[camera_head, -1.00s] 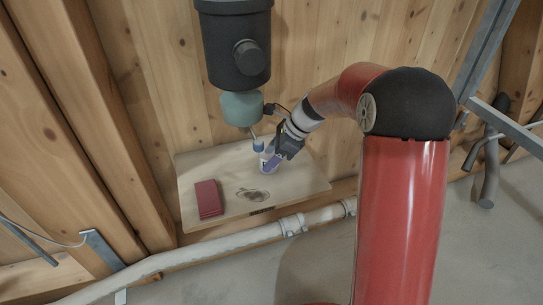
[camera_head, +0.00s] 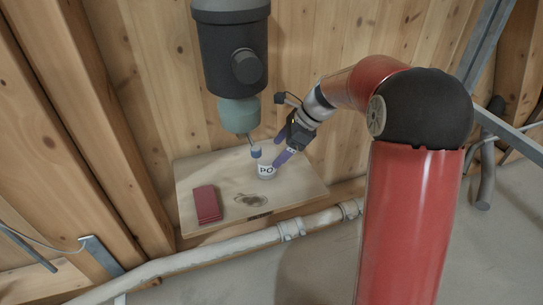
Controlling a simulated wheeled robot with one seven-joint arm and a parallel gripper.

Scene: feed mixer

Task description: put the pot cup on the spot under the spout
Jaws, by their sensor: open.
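The pot cup (camera_head: 266,171), white with dark letters that read "PO", stands upright on the wooden shelf board (camera_head: 222,168). The spout (camera_head: 256,153), a small blue tip on a thin tube, hangs from the teal base of the black mixer (camera_head: 231,50). The cup is just below the tip and slightly to its right. My gripper (camera_head: 280,149) is open, at the upper right of the cup, with its blue-purple fingers pointing down and left. One finger overlaps the cup's right edge in the picture; I cannot tell whether it touches. The spot under the cup is not visible.
A dark red flat block (camera_head: 207,204) lies at the board's left. A dark stain or knot (camera_head: 250,200) marks the front middle. A white pipe (camera_head: 230,246) runs below the board's front edge. The board's right side is clear.

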